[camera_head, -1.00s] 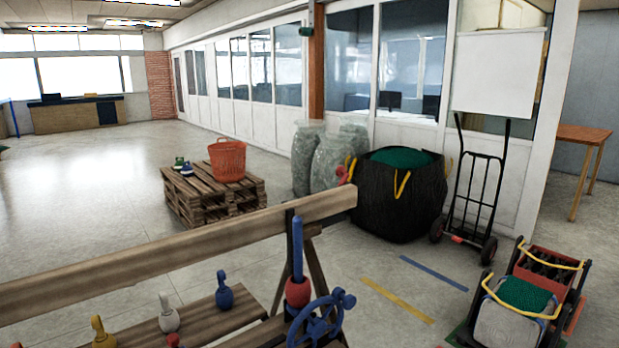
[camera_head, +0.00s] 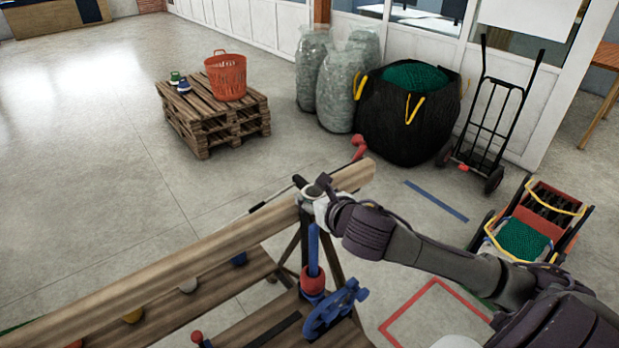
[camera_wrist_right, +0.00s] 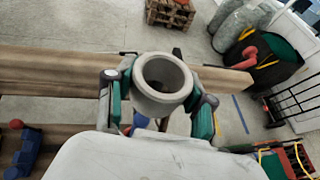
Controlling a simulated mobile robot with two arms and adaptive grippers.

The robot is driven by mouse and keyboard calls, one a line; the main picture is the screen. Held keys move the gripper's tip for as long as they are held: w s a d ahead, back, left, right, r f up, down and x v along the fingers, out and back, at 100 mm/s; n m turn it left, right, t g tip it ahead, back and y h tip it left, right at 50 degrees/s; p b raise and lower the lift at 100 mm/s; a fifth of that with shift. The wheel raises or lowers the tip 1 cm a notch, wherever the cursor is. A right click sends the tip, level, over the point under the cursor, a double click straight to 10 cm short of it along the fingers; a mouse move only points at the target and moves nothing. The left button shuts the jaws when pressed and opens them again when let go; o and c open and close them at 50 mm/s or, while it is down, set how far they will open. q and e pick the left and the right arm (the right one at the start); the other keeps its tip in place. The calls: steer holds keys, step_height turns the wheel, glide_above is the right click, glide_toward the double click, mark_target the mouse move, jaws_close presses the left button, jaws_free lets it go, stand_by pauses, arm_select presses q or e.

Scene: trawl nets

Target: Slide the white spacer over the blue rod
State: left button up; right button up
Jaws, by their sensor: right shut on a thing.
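My right gripper (camera_head: 309,197) is shut on the white spacer (camera_head: 312,207), a thick pale ring. In the right wrist view the spacer (camera_wrist_right: 149,102) sits between the two green-and-grey fingers, its round opening facing the camera. The blue rod (camera_head: 313,252) stands upright below it, with a red collar (camera_head: 313,283) around its lower part. The spacer appears over or close to the rod's upper end; I cannot tell whether the two touch or line up. Part of something blue (camera_wrist_right: 140,121) shows under the spacer in the wrist view. My left gripper is not in view.
A long wooden beam (camera_head: 190,256) runs close behind the rod. A pallet (camera_head: 205,125) with an orange basket (camera_head: 226,78), a black bag (camera_head: 400,130) and a hand truck (camera_head: 490,120) stand farther back.

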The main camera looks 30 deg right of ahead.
mark_target(315, 227)
steer(key=shift+s+f, duration=0.1)
steer(key=shift+f, duration=0.05)
steer(key=shift+s+a+f, duration=0.15)
steer(key=shift+s+f, duration=0.15)
steer(key=shift+f, duration=1.95)
steer(key=shift+f+b, duration=0.45)
steer(key=shift+f, duration=0.1)
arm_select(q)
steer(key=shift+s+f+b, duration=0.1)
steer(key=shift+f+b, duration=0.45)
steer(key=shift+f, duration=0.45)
arm_select(e)
steer(key=shift+f, duration=1.25)
steer(key=o, duration=1.2)
